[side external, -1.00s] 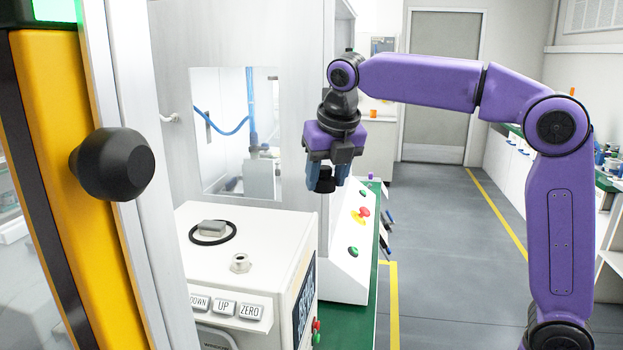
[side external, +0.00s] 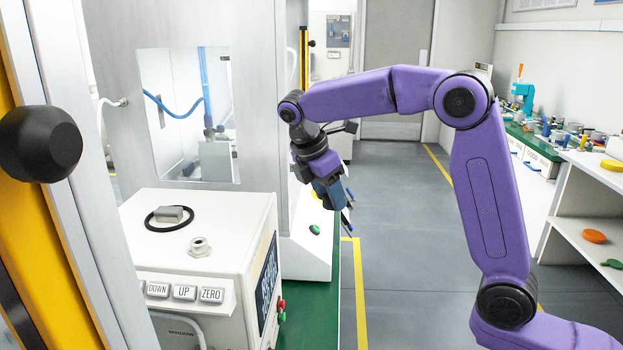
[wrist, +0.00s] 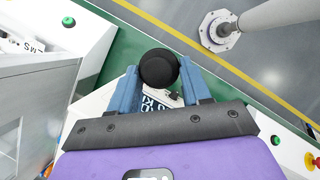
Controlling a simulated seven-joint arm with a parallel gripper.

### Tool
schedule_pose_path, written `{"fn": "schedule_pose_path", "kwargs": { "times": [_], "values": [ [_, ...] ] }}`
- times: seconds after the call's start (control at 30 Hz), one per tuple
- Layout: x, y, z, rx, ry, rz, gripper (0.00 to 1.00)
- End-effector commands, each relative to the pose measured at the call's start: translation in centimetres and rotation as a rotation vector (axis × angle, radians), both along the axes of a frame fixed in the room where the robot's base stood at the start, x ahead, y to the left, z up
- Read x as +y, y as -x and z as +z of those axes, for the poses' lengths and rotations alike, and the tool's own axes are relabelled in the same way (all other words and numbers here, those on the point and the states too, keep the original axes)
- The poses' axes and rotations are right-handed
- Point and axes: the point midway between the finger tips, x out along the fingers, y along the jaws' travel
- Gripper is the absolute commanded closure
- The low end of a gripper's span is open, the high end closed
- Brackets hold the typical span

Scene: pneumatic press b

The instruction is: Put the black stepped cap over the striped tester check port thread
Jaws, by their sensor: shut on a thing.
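The black cap (wrist: 159,68) is round and dark in the wrist view, held between the two blue fingertips of my gripper (wrist: 160,84). In the side view my gripper (side external: 330,192) is tilted, fingers pointing down and right, beside the white button console; the cap cannot be made out there. A metal port fitting (side external: 200,247) stands upright and uncovered on top of the white tester box (side external: 240,225), which has DOWN, UP and ZERO keys. I cannot make out stripes on it. My gripper is apart from this port, farther back and to the right.
A black ring (side external: 151,221) surrounds a grey block on the box top. The white console (side external: 305,255) stands behind on the green bench (side external: 333,315). A grey cabinet wall (side external: 255,100) rises left of my gripper. Open floor (side external: 410,240) lies right. A black knob (side external: 40,144) fills the near left.

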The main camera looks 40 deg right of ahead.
Motion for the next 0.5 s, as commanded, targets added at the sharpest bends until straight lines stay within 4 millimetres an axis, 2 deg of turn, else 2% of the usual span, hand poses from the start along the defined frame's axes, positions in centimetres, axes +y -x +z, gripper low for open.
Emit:
{"fn": "schedule_pose_path", "kwargs": {
  "times": [0.1, 0.23, 0.37, 0.5],
  "values": [
    [-1.5, 0.8, -1.5, 0.005, 0.001, -0.25, 0.81],
    [-2.6, 1.5, -2.9, 0.005, 0.001, -0.525, 0.81],
    [-3.1, 2.0, -3.9, 0.003, 0.001, -0.801, 0.81],
    [-2.8, 1.9, -4.6, 0.002, 0.001, -1.084, 0.81]
  ]
}}
